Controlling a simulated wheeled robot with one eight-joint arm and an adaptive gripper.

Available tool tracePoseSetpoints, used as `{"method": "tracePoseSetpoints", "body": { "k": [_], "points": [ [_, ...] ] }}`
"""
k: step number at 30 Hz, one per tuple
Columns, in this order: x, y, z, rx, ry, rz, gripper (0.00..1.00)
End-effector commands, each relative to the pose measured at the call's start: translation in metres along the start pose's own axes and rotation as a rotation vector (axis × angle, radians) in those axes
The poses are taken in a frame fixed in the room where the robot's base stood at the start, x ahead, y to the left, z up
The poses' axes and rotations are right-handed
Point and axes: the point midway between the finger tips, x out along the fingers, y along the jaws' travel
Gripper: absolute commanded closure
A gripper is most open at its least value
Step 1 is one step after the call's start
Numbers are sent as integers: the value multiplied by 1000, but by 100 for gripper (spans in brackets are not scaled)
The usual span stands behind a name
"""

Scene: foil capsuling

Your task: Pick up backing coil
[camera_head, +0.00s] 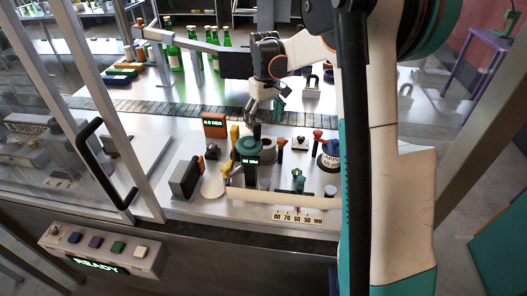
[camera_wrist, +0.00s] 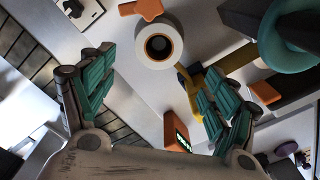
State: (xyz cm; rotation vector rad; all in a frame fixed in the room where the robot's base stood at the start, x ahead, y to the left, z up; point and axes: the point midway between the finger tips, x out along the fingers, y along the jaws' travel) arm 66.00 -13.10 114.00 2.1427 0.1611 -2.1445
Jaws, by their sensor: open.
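What looks like the backing coil is a pale roll (camera_wrist: 144,52) with a dark round hole, seen from above at the top middle of the wrist view. In the head view it stands on the white work surface as a grey roll (camera_head: 269,146), partly hidden by the green-topped post. My gripper (camera_head: 263,108) is open and empty above and behind it. In the wrist view the green-padded fingers (camera_wrist: 155,78) are wide apart, with the roll beyond the tips and apart from them.
A green-topped post (camera_head: 248,146) stands close in front of the roll. A conveyor (camera_head: 150,107) runs behind.

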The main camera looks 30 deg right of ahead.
Motion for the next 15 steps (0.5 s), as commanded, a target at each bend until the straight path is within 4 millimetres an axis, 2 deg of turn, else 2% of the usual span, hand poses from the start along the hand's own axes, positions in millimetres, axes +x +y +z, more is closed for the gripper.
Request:
{"method": "tracePoseSetpoints", "body": {
  "k": [3, 9, 15],
  "points": [
    [24, 0, 0, 0, 0, 0, 20],
    [58, 0, 0, 1, 1, 0, 20],
    [72, 0, 1, 1, 1, 0, 20]
  ]
}}
